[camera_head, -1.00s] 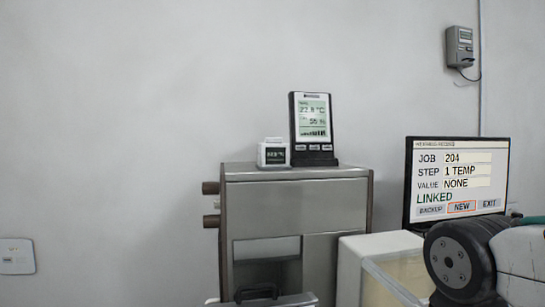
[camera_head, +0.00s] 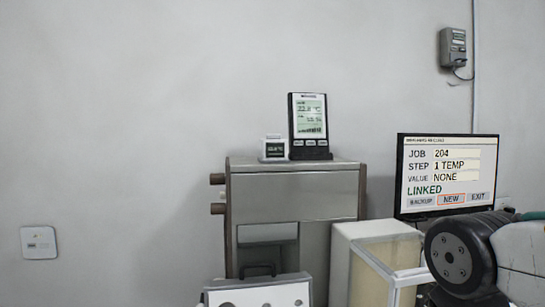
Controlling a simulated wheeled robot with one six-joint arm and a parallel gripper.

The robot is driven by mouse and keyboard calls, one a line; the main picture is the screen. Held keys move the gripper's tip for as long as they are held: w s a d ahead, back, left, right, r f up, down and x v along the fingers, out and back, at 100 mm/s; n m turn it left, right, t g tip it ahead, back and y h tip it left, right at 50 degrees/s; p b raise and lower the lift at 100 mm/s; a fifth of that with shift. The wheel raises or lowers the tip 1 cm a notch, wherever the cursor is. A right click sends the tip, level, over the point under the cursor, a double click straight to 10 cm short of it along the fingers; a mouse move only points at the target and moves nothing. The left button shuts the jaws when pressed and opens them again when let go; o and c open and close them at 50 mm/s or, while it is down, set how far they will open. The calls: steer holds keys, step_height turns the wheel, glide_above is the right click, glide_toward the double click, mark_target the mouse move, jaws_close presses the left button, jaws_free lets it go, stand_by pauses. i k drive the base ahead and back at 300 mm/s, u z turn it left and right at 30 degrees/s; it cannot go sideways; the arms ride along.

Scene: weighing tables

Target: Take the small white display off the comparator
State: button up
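The small white display (camera_head: 274,148) is a little cube with a dark screen. It stands upright on top of a grey metal cabinet (camera_head: 292,194), which may be the comparator, near its left side. A taller black display unit with a pale screen (camera_head: 308,124) stands just right of it. My gripper is not in view. Only part of my arm shows at the lower right, well away from the display.
A monitor (camera_head: 449,175) reading JOB 204, STEP 1 TEMP, VALUE NONE stands at right. A white box with clear panels (camera_head: 352,240) stands below it. A grey case with a handle (camera_head: 262,291) is in front of the cabinet. Wall boxes hang upper right (camera_head: 453,47) and lower left (camera_head: 39,243).

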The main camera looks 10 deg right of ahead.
mark_target(271, 149)
steer(key=z, duration=0.05)
steer(key=k, duration=0.25)
steer(key=z, duration=3.35)
steer(key=k, duration=2.4)
steer(key=u, duration=1.95)
steer(key=i, duration=0.5)
steer(key=z, duration=0.1)
